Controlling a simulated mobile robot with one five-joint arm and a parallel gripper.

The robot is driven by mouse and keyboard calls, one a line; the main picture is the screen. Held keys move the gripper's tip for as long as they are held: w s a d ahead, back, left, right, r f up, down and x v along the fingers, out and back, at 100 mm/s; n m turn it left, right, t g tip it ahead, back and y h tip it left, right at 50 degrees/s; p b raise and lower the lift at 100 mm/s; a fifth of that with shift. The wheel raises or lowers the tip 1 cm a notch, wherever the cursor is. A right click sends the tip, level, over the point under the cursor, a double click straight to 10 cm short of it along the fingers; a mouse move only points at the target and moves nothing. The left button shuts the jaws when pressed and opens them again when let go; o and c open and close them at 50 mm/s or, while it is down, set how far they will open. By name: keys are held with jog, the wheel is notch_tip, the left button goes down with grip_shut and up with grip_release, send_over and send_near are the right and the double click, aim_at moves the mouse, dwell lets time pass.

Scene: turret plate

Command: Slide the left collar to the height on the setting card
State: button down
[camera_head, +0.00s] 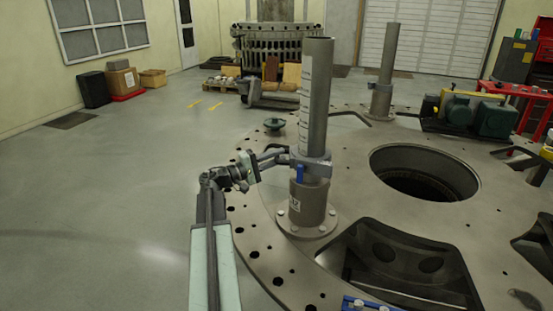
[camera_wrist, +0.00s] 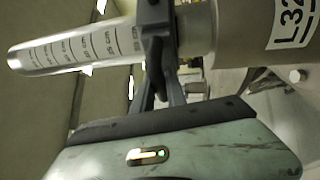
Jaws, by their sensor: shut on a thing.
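The left collar (camera_head: 316,168) is a grey clamp ring around the left post (camera_head: 317,85), low on it, just above the wider base sleeve. A blue lever (camera_head: 299,174) hangs at its front. My gripper (camera_head: 283,156) reaches in from the left and is shut on the collar's side. In the wrist view the post lies sideways, with a centimetre scale (camera_wrist: 85,46) along it. My dark fingers (camera_wrist: 158,45) cover much of the collar there. The setting card (camera_wrist: 292,22) on the base sleeve reads "L 32", its edge cut off; it also shows in the head view (camera_head: 295,198).
The post stands on a bolted flange on the large round turret plate (camera_head: 350,190). A second post (camera_head: 386,70) stands behind to the right. The plate has a round opening (camera_head: 425,176) and a larger front cutout. Open floor lies left.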

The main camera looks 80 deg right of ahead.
notch_tip(320, 180, up, 5)
jog(key=p, duration=0.3)
jog(key=shift+r, duration=0.2)
jog(key=shift+f, duration=0.2)
jog(key=c, duration=1.3)
grip_release()
jog(key=shift+c, duration=0.2)
jog(key=b+v, duration=0.1)
jog(key=v, duration=0.6)
jog(key=shift+w+a, duration=0.2)
jog(key=shift+w, duration=0.1)
jog(key=shift+f, duration=0.1)
